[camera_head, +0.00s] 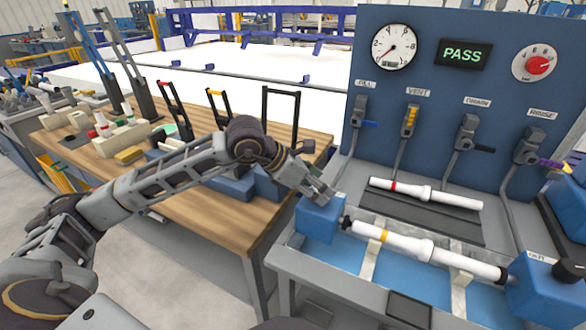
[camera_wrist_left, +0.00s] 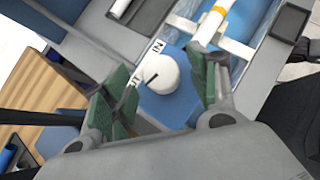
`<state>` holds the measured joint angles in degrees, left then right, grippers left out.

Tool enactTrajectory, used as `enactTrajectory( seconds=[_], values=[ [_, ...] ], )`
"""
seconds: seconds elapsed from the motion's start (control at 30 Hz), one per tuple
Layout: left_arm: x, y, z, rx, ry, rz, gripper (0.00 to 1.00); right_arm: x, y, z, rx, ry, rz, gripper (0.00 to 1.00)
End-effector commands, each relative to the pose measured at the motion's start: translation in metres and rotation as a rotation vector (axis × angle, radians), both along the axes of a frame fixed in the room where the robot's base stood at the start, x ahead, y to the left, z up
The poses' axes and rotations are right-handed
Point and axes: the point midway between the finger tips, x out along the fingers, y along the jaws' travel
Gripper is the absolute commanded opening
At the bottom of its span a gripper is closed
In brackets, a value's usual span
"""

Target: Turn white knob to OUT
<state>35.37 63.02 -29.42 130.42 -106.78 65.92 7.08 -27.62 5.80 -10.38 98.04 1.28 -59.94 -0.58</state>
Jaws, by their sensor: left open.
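The white knob (camera_wrist_left: 160,75) sits on a blue block, with a dark pointer line running toward its lower-left side in the left wrist view. The IN label (camera_wrist_left: 157,45) is above the knob. The OUT label (camera_wrist_left: 134,82) is at its left, partly hidden by a finger, and the pointer lies roughly on that side. My left gripper (camera_wrist_left: 163,80) is open, its green-padded fingers on either side of the knob; contact cannot be told. In the head view, my left gripper (camera_head: 318,190) is at the left blue block (camera_head: 319,222) and the knob cannot be made out.
A white pipe with a yellow band (camera_head: 400,242) lies between the left block and the right blue block (camera_head: 546,297). Another white pipe with a red band (camera_head: 428,193) lies behind. A blue panel (camera_head: 430,65) carries levers, a gauge and a PASS display (camera_head: 461,54). A wooden table (camera_head: 210,205) is at left.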

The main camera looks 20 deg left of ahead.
Motion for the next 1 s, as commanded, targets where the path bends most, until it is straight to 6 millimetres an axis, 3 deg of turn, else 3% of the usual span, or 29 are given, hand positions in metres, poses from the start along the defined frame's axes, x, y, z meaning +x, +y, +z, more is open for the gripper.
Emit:
enactTrajectory(
  seconds=[1.0],
  values=[
    [-0.040,0.044,0.058,0.001,-0.002,0.002,0.59,0.000,0.000,0.000,0.000,0.000,0.000,0.35]
  ],
)
